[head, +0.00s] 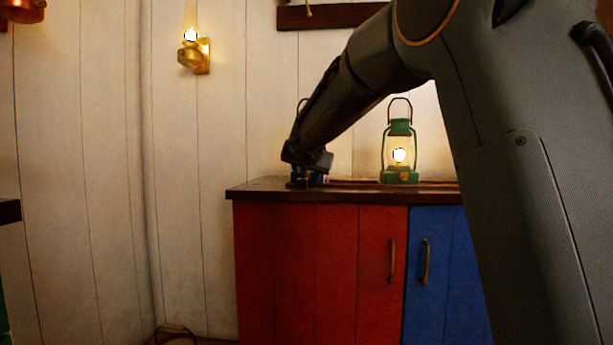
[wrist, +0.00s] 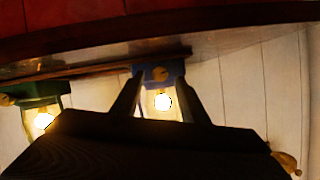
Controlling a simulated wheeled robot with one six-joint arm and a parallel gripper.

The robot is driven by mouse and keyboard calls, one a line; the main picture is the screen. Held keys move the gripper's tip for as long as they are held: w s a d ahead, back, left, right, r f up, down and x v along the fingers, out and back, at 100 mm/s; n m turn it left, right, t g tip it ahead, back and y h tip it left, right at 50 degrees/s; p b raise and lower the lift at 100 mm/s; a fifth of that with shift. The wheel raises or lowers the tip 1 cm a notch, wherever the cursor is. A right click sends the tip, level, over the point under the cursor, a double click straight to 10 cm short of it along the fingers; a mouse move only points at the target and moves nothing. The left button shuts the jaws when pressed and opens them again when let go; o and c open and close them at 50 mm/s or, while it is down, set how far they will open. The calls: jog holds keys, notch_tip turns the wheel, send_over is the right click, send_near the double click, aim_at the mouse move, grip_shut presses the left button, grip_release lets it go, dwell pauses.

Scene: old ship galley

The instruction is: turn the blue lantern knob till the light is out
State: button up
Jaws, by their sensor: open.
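The blue lantern (wrist: 171,68) is lit and appears upside down in the wrist view.
A lit green lantern (head: 398,175) stands to the right on the same counter (head: 268,189); it also shows in the wrist view (wrist: 38,118). Red and blue cupboard doors are below. A lit brass lamp (head: 193,55) hangs on the wall at left.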

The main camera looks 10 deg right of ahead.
aim_at(307, 175)
jog(key=shift+x, duration=1.25)
grip_shut()
jog(key=n+h+b, duration=0.2)
jog(key=n+g+h+b, duration=0.1)
jog(key=n, duration=0.1)
jog(key=shift+w+a+f+b, duration=0.1)
jog(key=shift+a+f+b, duration=0.05)
jog(key=shift+a+b, duration=0.2)
jog(key=shift+a+n+h+b, duration=0.1)
jog(key=shift+n+h+b, duration=0.95)
jog(key=shift+n, duration=0.65)
